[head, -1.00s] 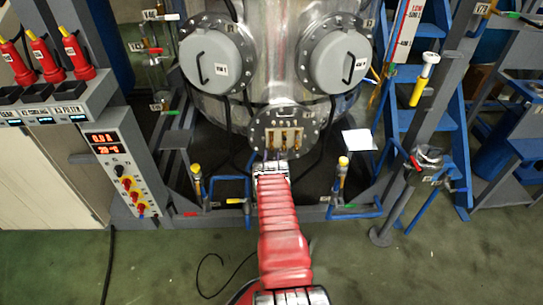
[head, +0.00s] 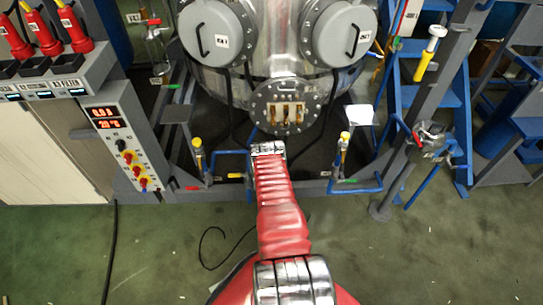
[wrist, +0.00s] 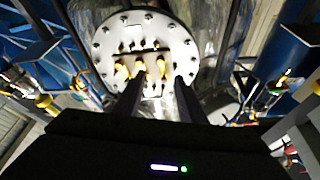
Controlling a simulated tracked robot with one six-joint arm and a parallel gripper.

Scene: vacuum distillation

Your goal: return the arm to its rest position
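My red arm (head: 281,210) reaches forward from the bottom of the head view toward the steel vessel. Its silver wrist end (head: 268,149) shows just below the round bolted flange (head: 287,106), and the fingers cannot be made out there. In the wrist view, my gripper (wrist: 159,84) has its two dark fingers apart, with nothing seen held between them. The flange (wrist: 111,62) with its brass terminals (wrist: 140,69) lies beyond the fingertips. I cannot judge the exact distance between them.
Yellow-topped valves (head: 197,156) (head: 344,150) with blue pipes stand at either side of my arm. A control panel (head: 123,150) is at the left and a blue ladder (head: 433,93) at the right. The green floor (head: 410,260) in front is mostly clear.

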